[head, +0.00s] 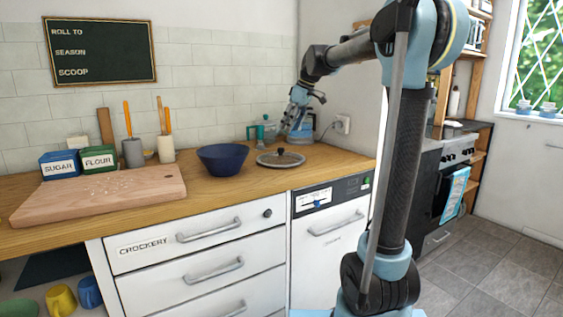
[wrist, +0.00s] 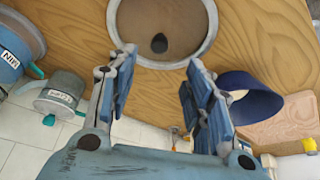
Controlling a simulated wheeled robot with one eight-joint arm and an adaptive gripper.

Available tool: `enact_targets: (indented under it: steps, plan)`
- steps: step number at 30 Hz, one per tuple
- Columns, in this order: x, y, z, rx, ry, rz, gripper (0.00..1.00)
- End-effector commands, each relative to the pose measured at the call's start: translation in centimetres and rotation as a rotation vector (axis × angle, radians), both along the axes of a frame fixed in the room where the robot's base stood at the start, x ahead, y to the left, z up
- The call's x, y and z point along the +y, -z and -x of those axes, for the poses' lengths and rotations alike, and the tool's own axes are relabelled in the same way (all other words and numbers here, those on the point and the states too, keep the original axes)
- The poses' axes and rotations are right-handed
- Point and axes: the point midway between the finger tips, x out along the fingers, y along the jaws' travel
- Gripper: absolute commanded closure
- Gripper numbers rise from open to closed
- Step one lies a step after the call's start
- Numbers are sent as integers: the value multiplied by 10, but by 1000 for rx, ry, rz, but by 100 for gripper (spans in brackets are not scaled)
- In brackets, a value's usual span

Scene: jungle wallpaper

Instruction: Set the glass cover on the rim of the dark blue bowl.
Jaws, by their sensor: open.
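The glass cover (head: 280,159) lies flat on the wooden counter, right of the dark blue bowl (head: 221,160). It is round with a grey rim and a dark knob. In the wrist view the cover (wrist: 187,18) is at the top, cut off by the frame, its knob standing between and beyond the fingertips. The bowl (wrist: 252,103) shows to the right there, partly behind a finger. The bowl stands upright with no cover on it. My gripper (head: 288,127) is open and empty above the back of the cover; the wrist view shows its spread fingers (wrist: 161,58).
A teal-handled canister (head: 264,131) and a grey-blue appliance (head: 304,129) stand close behind the cover, near my gripper. Left of the bowl are utensil crocks (head: 133,152), sugar (head: 58,165) and flour (head: 99,159) tins, and a cutting board (head: 100,194). Bare counter lies in front of the cover.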

Motion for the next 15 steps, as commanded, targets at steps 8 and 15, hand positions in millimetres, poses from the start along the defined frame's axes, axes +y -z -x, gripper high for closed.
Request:
enact_targets:
  steps: [8, 15]
  plan:
    - [15, 43, -9, -1, 0, 0, 53]
    - [21, 58, -12, -1, 0, 0, 53]
